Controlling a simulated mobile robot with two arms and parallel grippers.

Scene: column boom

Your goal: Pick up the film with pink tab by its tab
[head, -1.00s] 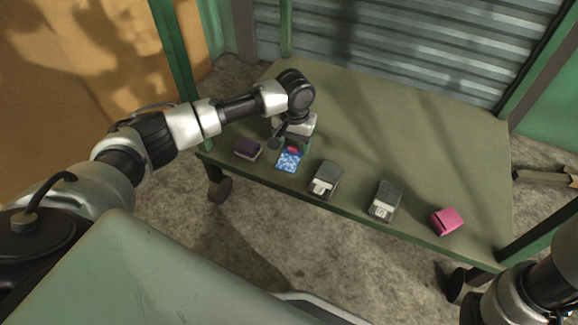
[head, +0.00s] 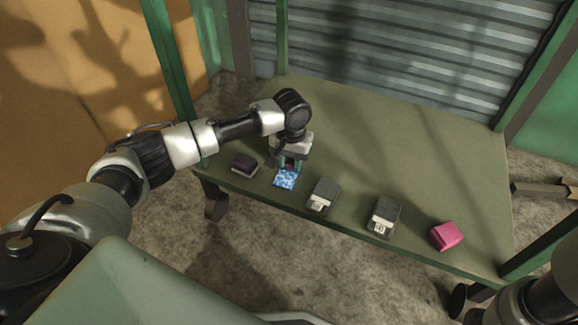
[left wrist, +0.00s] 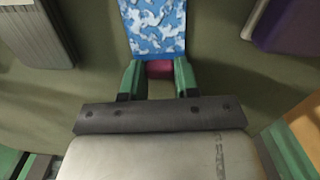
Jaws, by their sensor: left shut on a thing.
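The film (head: 285,180) is a flat piece with a blue and white camouflage pattern, lying at the table's front edge, left of centre. Its dark pink tab (left wrist: 159,69) shows in the left wrist view, between the green fingers. My left gripper (head: 290,164) is shut on the tab from above, with the film's patterned part (left wrist: 155,28) reaching out beyond the fingers. The film looks flat at table level; I cannot tell any lift. My right arm shows at the lower right of the head view, but its gripper is out of view.
On the green table (head: 400,150), a dark purple block (head: 244,164) lies left of the film. Two grey boxes with pale labels (head: 322,195) (head: 384,216) and a pink block (head: 446,236) lie to its right. The table's back is clear, before a corrugated shutter (head: 390,50).

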